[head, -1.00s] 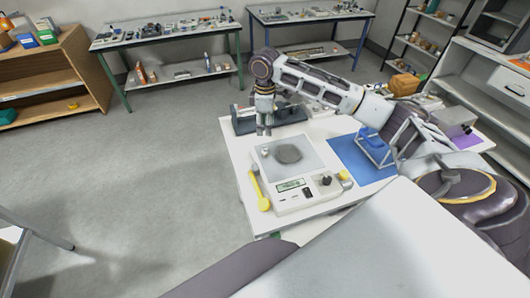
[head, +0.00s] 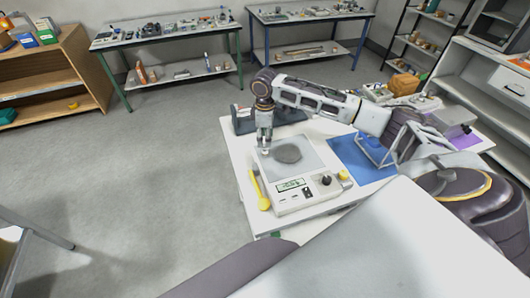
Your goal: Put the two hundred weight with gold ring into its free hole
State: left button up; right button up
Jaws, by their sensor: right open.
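My right gripper (head: 265,148) points down over the back left corner of the scale (head: 306,196), with its fingers open. A small silvery piece stood at that corner before; now I cannot clearly separate it from the fingertips. No gold ring can be made out at this size. A dark grey block (head: 290,116) lies behind the scale, partly hidden by my right arm; its holes cannot be made out. My left gripper is not in view.
A yellow tool (head: 262,199) lies along the scale's left side. A blue mat (head: 350,160) with a wire frame is to the right. The white table (head: 235,150) has little free room at its left edge.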

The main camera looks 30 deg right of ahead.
aim_at(265, 152)
jog(key=shift+s+a+f+p, duration=0.1)
jog(key=shift+f+p, duration=0.2)
jog(key=shift+f, duration=2)
jog(key=shift+c, duration=0.5)
grip_shut()
